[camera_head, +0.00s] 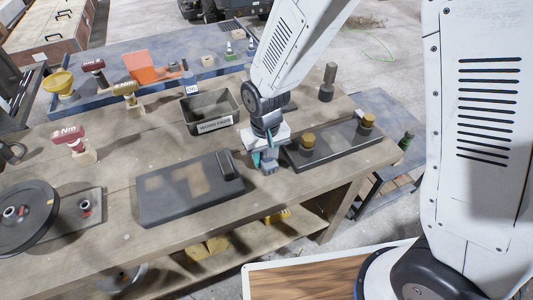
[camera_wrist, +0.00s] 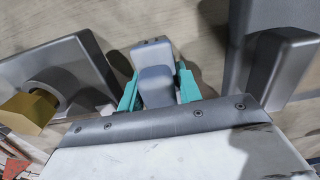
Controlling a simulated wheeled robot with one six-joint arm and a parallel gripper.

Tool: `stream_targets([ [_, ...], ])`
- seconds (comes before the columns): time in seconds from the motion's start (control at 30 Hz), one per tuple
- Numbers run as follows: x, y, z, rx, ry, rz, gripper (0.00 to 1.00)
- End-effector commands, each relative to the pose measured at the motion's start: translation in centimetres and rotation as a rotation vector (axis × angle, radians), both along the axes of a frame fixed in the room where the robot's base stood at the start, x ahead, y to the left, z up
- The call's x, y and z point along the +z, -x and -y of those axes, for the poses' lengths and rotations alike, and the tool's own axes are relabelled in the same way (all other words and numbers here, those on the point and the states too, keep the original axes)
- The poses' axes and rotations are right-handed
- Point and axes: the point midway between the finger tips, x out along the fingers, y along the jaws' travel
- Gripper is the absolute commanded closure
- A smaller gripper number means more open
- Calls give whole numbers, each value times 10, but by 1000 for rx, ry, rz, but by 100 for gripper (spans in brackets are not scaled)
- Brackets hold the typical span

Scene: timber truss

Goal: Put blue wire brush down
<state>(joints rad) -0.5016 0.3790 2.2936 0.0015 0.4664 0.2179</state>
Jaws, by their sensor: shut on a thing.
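My gripper (camera_head: 266,163) is low over the wooden workbench (camera_head: 120,205), between a dark flat plate and a dark tray. In the wrist view its two teal fingers (camera_wrist: 158,88) are shut on a grey-blue rounded piece, which I take to be the blue wire brush (camera_wrist: 155,86). A pale end of it with small holes points away from my wrist. In the head view my gripper mostly hides the brush. I cannot tell whether the brush touches the bench top.
The dark plate (camera_head: 170,208) with a raised block is left of my gripper. The dark tray (camera_head: 330,150) with brass-topped knobs is close on the right. A labelled grey bin (camera_head: 208,127) stands behind. Torque-marked tools and a black disc (camera_head: 25,215) are farther left.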

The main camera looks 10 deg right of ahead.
Motion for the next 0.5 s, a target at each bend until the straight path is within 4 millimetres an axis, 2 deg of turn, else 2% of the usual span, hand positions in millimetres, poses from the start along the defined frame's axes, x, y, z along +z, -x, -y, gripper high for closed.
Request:
stream_targets([
  [0.27, -2, 0, 1, -2, 0, 0, 84],
  [0.3, -2, 0, 1, -2, 0, 1, 63],
  [0.37, -2, 0, 1, -2, 0, 1, 46],
  [0.5, -2, 0, 1, -2, 0, 1, 44],
])
